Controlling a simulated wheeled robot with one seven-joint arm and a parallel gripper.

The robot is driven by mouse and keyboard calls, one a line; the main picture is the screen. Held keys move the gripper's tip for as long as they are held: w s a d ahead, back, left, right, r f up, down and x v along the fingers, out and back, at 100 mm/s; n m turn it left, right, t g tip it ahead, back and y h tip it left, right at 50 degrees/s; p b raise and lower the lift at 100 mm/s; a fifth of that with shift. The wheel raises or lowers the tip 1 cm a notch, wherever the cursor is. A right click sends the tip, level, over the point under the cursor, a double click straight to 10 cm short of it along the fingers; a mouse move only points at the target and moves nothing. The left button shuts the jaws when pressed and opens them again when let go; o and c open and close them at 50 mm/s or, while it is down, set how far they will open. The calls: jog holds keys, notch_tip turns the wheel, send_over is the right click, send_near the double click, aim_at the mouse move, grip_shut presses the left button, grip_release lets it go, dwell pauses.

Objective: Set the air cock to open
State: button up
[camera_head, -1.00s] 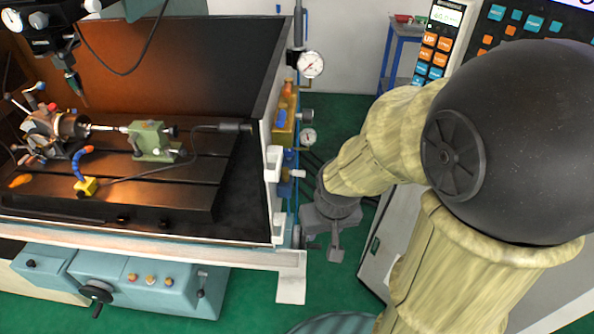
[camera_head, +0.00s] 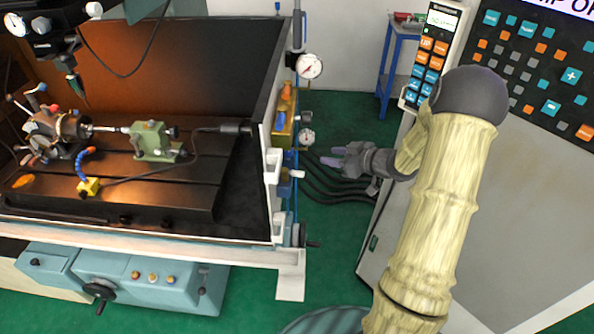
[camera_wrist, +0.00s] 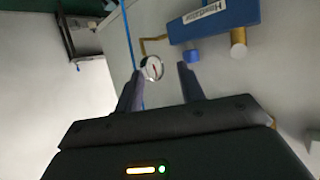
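My gripper (camera_head: 332,161) is in the right half of the head view, its fingers pointing left toward the fittings on the machine's side wall, with a gap between. In the wrist view my gripper (camera_wrist: 160,69) has its two fingers apart and nothing between them. A white-tipped fitting (camera_head: 297,173) and a grey knob (camera_head: 306,115) stick out from that wall; I cannot tell which, if either, is the air cock. The wrist view shows a labelled blue block (camera_wrist: 215,20) with a blue knob (camera_wrist: 193,56) and a brass-coloured knob (camera_wrist: 238,48).
A round gauge (camera_head: 310,66) and a smaller gauge (camera_head: 307,137) are on the wall; one gauge also shows in the wrist view (camera_wrist: 152,68). A blue air line (camera_wrist: 129,35) runs beside it. Dark hoses (camera_head: 335,190) run below my gripper. A control panel (camera_head: 540,75) stands at right.

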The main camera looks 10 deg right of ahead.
aim_at(297, 173)
jog(key=s+d+f+n+g+y, duration=0.1)
jog(key=s+d+n+g+y, duration=0.2)
jog(key=s+y, duration=0.5)
jog(key=shift+s+d+f+p, duration=0.35)
jog(key=shift+s+d, duration=0.2)
jog(key=shift+s, duration=0.4)
jog(key=shift+r, duration=0.1)
jog(key=p+x, duration=0.2)
jog(key=x, duration=0.6)
jog(key=p+x, duration=0.2)
jog(key=x, duration=0.7)
jog(key=shift+a+r, duration=0.15)
jog(key=shift+a, duration=0.05)
jog(key=shift+c, duration=0.5)
grip_shut()
